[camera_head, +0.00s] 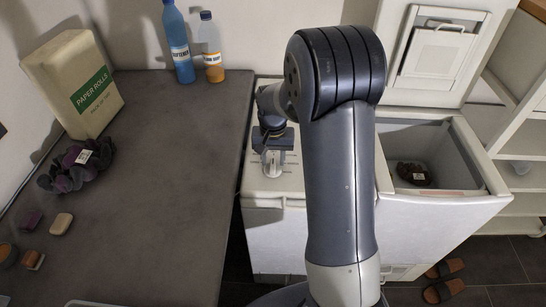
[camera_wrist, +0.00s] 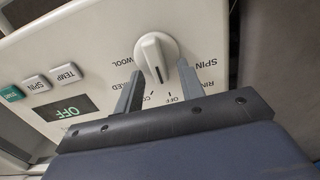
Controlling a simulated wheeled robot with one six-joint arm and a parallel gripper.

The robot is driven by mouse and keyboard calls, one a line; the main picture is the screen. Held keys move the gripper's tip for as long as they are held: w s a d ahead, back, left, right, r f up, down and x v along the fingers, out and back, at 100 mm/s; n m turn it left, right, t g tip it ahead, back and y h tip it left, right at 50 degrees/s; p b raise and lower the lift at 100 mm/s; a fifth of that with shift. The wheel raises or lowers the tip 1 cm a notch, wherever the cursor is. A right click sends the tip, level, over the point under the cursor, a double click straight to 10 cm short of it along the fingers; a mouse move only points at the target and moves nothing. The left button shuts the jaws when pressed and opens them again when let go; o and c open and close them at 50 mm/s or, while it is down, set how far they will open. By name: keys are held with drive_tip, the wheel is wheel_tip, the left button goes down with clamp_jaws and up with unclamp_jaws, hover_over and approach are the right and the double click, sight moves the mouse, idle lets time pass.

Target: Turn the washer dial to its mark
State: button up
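The washer dial (camera_wrist: 154,52) is a white knob with a raised grip bar on the control panel, seen close in the wrist view. Its narrower end points down in the picture, towards the OFF lettering (camera_wrist: 172,99). The fingers of my gripper (camera_wrist: 160,68) stand apart on either side of that end, with visible gaps; I cannot see contact. Labels such as WOOL and SPIN ring the dial, upside down. In the head view my gripper (camera_head: 273,150) is low over the left machine's top (camera_head: 290,180), and my arm hides much of it.
The panel has TEMP (camera_wrist: 69,73), SPIN (camera_wrist: 36,84) and green START (camera_wrist: 11,93) buttons and a display (camera_wrist: 67,109) reading OFF. The right machine (camera_head: 440,215) has its lid up and a dark bundle (camera_head: 413,174) inside. A dark counter (camera_head: 165,190) borders the left machine.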

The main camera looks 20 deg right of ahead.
sight(273, 161)
wheel_tip(273, 161, up, 11)
drive_tip(key=shift+b, duration=0.4)
drive_tip(key=shift+f, duration=0.2)
wheel_tip(273, 161, down, 10)
drive_tip(key=shift+f+p, duration=0.1)
drive_tip(key=shift+p, duration=0.3)
drive_tip(key=shift+f, duration=0.25)
drive_tip(key=shift+m, duration=0.3)
